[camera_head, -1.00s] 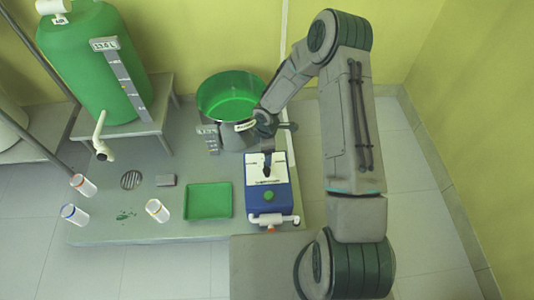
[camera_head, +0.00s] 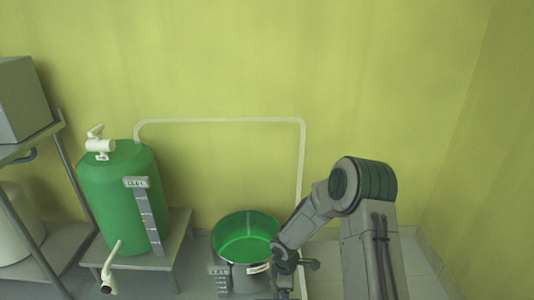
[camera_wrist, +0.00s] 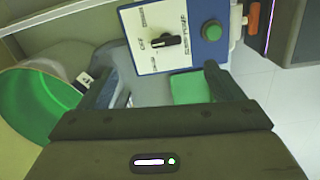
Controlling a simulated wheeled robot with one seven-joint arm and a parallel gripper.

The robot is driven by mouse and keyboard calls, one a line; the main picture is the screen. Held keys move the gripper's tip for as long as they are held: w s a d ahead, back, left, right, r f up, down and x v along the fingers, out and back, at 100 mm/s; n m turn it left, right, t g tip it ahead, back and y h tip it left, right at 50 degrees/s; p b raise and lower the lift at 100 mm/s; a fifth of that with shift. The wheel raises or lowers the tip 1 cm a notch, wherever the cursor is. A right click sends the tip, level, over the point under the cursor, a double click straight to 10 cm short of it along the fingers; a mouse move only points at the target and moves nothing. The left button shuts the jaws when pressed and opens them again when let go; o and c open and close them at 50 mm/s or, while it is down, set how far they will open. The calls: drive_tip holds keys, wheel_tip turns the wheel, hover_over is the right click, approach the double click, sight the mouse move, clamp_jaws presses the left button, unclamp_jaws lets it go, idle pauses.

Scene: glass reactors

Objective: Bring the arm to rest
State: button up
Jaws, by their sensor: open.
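My gripper (camera_wrist: 160,82) is open in the wrist view, with its two dark fingers spread apart and nothing held between them. Beyond the fingers is a blue box with a white panel (camera_wrist: 160,60), bearing a black knob (camera_wrist: 165,41) and a green button (camera_wrist: 212,31). My arm reaches down at the lower right of the head view, its elbow bent high. Its wrist end is beside the green pan (camera_head: 246,240), and the fingertips are cut off or hidden there.
A large green tank (camera_head: 115,205) stands on a grey stand (camera_head: 180,225) at the left. A shelf rack (camera_head: 38,140) is at the far left. A white pipe (camera_head: 220,120) runs along the wall. A green tray (camera_wrist: 190,88) shows below the box.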

drive_tip(key=s+d+r+m+h+p, duration=0.1)
drive_tip(key=s+d+r+m+p, duration=0.2)
drive_tip(key=r, duration=0.8)
drive_tip(key=s+d+r+m+t+p, duration=0.15)
drive_tip(key=r+p, duration=0.25)
drive_tip(key=r, duration=0.8)
drive_tip(key=s+d+r+m+h+p, duration=0.1)
drive_tip(key=s+d+r+m+p, duration=0.2)
drive_tip(key=r, duration=0.8)
drive_tip(key=s+r+m+y+p, duration=0.1)
drive_tip(key=s+r+m+p, duration=0.3)
drive_tip(key=r, duration=0.7)
drive_tip(key=s+r+m+t+y+p, duration=0.1)
drive_tip(key=s+r+m+p, duration=0.4)
drive_tip(key=s+r+p, duration=0.4)
wheel_tip(320, 180, up, 4)
drive_tip(key=shift+s+d+f+y, duration=0.25)
drive_tip(key=shift+s+d, duration=0.2)
drive_tip(key=shift+s, duration=0.75)
